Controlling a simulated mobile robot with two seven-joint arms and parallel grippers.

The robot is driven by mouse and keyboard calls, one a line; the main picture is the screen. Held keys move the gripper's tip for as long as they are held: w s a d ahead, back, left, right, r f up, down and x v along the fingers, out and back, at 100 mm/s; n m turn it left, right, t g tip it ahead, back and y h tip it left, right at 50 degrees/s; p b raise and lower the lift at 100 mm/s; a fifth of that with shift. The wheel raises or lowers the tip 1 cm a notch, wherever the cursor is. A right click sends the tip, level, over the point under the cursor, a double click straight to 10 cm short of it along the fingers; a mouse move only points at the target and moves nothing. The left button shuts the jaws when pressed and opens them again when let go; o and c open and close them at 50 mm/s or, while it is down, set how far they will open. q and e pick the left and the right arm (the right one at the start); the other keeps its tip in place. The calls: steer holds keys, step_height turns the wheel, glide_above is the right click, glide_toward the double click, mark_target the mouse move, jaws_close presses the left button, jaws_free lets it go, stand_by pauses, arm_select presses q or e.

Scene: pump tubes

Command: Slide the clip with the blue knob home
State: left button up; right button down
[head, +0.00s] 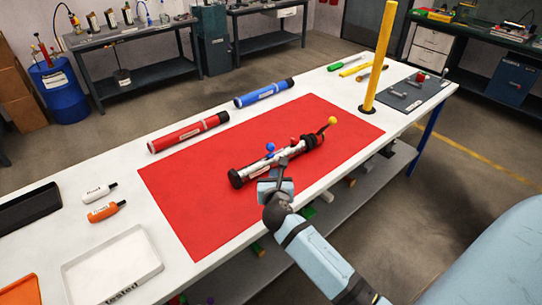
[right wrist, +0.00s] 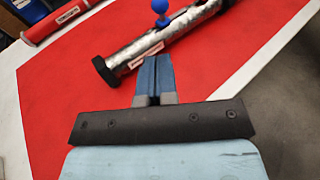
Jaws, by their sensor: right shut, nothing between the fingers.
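A silver pump tube (head: 258,169) with black ends lies on the red mat (head: 185,200). The blue knob (head: 270,148) stands up from the tube's upper side; the clip under it is too small to make out. It also shows at the top edge of the right wrist view (right wrist: 160,7). A red knob (head: 294,140) and a yellow ball (head: 332,121) on a black lever sit farther along. My right gripper (head: 283,161) is shut and empty, its blue fingers (right wrist: 154,62) pointing at the tube's near side. Whether they touch it is unclear. My left gripper is out of view.
A red tube (head: 188,133) and a blue tube (head: 264,93) lie along the table's far edge. A yellow post (head: 379,55) rises at the mat's right corner. A white tray (head: 110,268) and two small bottles are at the left. The mat's left part is clear.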

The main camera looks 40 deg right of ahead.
mark_target(273, 148)
steer(key=shift+w, duration=0.1)
steer(key=x, duration=1.4)
steer(key=shift+b, duration=0.35)
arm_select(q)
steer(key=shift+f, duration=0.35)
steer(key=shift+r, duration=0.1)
arm_select(e)
steer(key=shift+d, duration=0.1)
steer(key=shift+d+r+p, duration=0.1)
steer(key=shift+d+p, duration=0.2)
steer(key=shift+d, duration=0.05)
arm_select(q)
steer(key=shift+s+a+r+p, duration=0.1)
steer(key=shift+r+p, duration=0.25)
steer(key=shift+p, duration=0.2)
arm_select(e)
steer(key=d, duration=0.3)
steer(key=shift+d, duration=0.3)
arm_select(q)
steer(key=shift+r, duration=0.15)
